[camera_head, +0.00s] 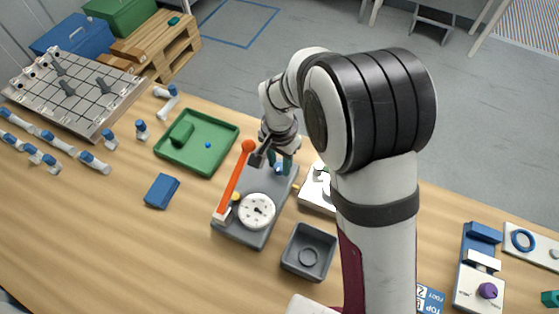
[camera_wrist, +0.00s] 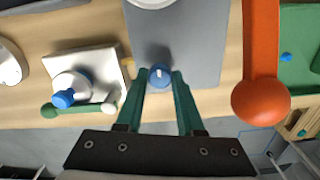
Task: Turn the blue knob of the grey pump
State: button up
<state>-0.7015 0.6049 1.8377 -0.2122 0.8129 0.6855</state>
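The grey pump (camera_head: 232,235) stands mid-table, a flat grey body with a white round dial (camera_head: 257,211) and a long orange lever (camera_head: 232,186). Its body also shows in the wrist view (camera_wrist: 190,45). The blue knob (camera_wrist: 160,76) is at the pump's far end, with a pale mark on top; it also shows in the head view (camera_head: 279,169). My gripper (camera_wrist: 159,77) has its two green fingers apart, one on each side of the knob, tips close to it. I cannot tell whether they touch it.
The orange ball (camera_wrist: 261,102) of the lever is close beside my gripper. A white-topped device (camera_wrist: 84,75) stands on the other side. A green tray (camera_head: 170,158), a blue block (camera_head: 162,191) and a grey open box (camera_head: 296,265) are nearby. Bare table lies at the front left.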

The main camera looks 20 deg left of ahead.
grip_shut()
jog(key=n, duration=0.8)
jog(key=shift+n, duration=0.3)
jog(key=n, duration=0.4)
jog(key=shift+n, duration=2.8)
jog(key=o, duration=0.8)
grip_release()
